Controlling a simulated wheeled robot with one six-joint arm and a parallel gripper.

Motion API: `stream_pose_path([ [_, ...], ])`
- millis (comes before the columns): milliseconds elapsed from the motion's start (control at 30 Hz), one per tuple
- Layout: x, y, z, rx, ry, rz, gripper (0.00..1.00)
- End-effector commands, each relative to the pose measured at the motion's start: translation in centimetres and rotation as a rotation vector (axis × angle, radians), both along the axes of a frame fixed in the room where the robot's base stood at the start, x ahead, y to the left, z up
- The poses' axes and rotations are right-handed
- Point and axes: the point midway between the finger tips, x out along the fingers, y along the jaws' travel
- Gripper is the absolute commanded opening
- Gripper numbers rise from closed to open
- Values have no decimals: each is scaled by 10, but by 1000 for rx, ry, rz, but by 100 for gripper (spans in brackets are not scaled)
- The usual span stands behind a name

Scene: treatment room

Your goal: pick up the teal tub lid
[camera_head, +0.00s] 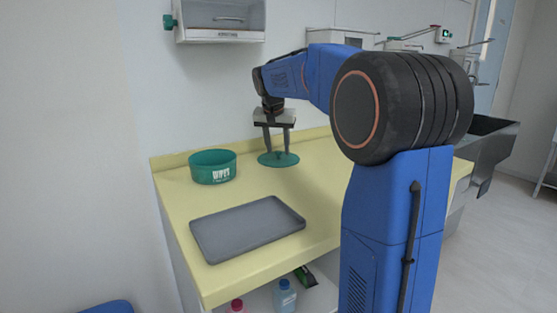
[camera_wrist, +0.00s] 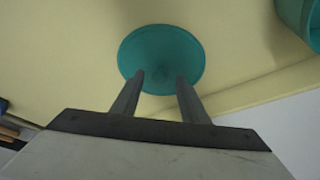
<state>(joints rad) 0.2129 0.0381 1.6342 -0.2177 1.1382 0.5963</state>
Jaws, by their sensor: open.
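The teal tub lid (camera_head: 279,160) is a round disc lying on the yellow counter, near its back edge. My gripper (camera_head: 277,151) points down over the lid. I cannot tell whether the tips touch the lid. The teal tub (camera_head: 213,167) stands open to the left, with white lettering on its side.
A grey tray (camera_head: 247,228) lies on the yellow counter (camera_head: 190,200) in front of the tub and lid. A dispenser (camera_head: 220,20) hangs on the wall above. Bottles (camera_head: 285,297) stand on a shelf below. Counter between tray and lid is clear.

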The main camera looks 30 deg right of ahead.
Motion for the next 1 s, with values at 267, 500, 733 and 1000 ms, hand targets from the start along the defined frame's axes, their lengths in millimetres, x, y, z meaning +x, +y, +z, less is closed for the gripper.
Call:
stream_pose_path([
  [267,2,-2,-6,0,-2,-1,40],
  [500,2,-2,-6,0,-2,-1,0],
  [733,2,-2,-6,0,-2,-1,0],
  [1000,2,-2,23,0,-4,0,0],
])
